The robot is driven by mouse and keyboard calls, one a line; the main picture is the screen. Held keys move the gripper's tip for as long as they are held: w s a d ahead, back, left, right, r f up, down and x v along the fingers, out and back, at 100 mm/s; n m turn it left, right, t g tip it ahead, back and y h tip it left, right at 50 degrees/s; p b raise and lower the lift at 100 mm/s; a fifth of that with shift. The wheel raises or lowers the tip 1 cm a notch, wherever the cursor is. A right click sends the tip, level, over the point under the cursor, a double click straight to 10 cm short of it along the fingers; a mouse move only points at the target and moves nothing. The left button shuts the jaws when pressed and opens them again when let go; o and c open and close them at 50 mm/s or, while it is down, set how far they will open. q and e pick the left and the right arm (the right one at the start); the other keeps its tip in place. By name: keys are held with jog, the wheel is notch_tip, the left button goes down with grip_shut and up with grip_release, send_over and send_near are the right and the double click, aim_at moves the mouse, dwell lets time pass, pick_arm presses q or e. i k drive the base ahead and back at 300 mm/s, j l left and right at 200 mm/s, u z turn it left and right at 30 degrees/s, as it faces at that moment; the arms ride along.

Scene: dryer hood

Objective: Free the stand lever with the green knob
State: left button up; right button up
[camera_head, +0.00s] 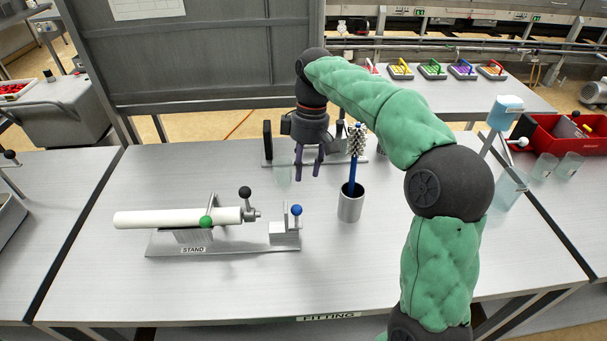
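The green knob (206,222) is a small ball at the front side of the stand (160,244), against the long white cylinder (150,218) lying across it. Most of its lever is hidden or too small to make out. My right gripper (308,176) points down, its two purple fingers apart with nothing visible between them. It is behind and to the right of the green knob, apart from it. My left gripper is not in view.
A black knob (245,192) and a blue knob (297,210) stick up at the stand's right part. A metal cup (350,207) holding a blue-handled brush (354,160) stands right of it. A clear glass (283,171) is behind. The table front is clear.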

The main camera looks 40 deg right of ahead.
aim_at(206, 222)
jog(key=k+j, duration=0.8)
jog(key=j, duration=0.1)
